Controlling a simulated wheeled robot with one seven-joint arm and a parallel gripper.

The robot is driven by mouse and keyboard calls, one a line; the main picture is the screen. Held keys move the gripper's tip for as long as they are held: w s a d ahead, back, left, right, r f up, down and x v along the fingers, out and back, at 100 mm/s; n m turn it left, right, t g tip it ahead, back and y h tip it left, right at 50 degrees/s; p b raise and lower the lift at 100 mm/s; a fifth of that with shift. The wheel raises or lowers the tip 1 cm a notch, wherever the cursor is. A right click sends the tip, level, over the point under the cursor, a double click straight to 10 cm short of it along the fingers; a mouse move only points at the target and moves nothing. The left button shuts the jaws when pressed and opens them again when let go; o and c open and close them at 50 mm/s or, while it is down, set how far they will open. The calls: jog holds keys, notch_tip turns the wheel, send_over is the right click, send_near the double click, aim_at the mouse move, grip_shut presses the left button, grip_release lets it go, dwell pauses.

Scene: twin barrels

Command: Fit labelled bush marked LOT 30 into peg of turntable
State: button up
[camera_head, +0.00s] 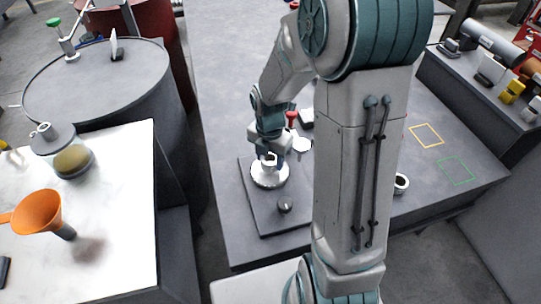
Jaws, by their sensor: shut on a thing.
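My gripper (269,160) points down right over the middle of the disc. It is shut on a small pale piece, which I take for the labelled bush (268,158). The piece is mostly covered by the fingers, and no LOT marking can be read. The peg is hidden under the gripper. I cannot tell whether the bush is around the peg, resting on it or just above it.
Behind the gripper are a red-topped item (291,117) and a white round piece (301,145). Yellow (426,135) and green (457,170) outlines mark clear tabletop. At left are an orange funnel (38,212) and a barrel (95,85).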

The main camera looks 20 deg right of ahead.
jog(key=shift+f+b, duration=0.5)
jog(key=shift+f, duration=0.35)
jog(key=o, duration=1.3)
notch_tip(320, 180, up, 14)
jog(key=p, duration=0.1)
jog(key=shift+p, duration=0.3)
jog(key=shift+f, duration=0.1)
